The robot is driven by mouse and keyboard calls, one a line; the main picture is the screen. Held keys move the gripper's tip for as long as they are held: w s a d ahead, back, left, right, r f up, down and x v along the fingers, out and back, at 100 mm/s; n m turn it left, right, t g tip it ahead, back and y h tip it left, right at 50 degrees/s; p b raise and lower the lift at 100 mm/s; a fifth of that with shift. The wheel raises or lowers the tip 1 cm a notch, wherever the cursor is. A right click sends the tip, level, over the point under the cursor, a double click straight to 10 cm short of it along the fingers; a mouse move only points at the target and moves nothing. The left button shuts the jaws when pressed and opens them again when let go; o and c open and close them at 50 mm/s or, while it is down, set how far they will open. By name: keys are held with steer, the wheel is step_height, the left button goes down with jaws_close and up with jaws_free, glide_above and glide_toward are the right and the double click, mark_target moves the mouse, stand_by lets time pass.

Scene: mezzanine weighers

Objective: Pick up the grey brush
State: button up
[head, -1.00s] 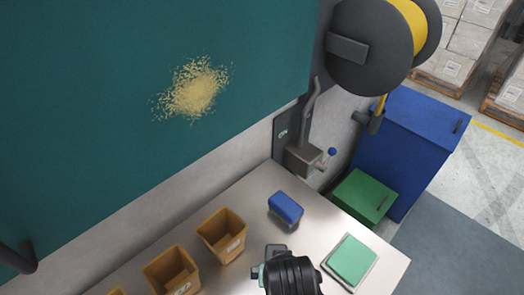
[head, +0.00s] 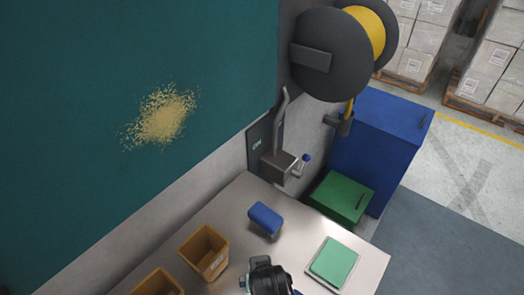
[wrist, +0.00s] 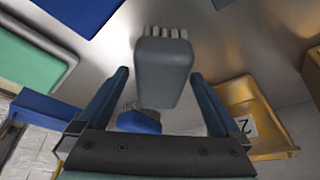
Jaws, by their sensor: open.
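The grey brush (wrist: 162,68) shows in the wrist view at top centre, a rounded grey block with pale bristle tufts along its far edge. My gripper (wrist: 159,76) is open, its two blue-grey fingers on either side of the brush in the picture. I see no contact, and how deep the brush sits between the fingers I cannot tell.
A blue brush (head: 265,218) stands behind my arm; it also shows in the wrist view (wrist: 138,121). A green pad in a tray (head: 333,262) is at right. Tan bins (head: 205,254) stand left.

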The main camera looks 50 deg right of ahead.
steer(key=shift+x, duration=1.1)
steer(key=shift+c, duration=0.2)
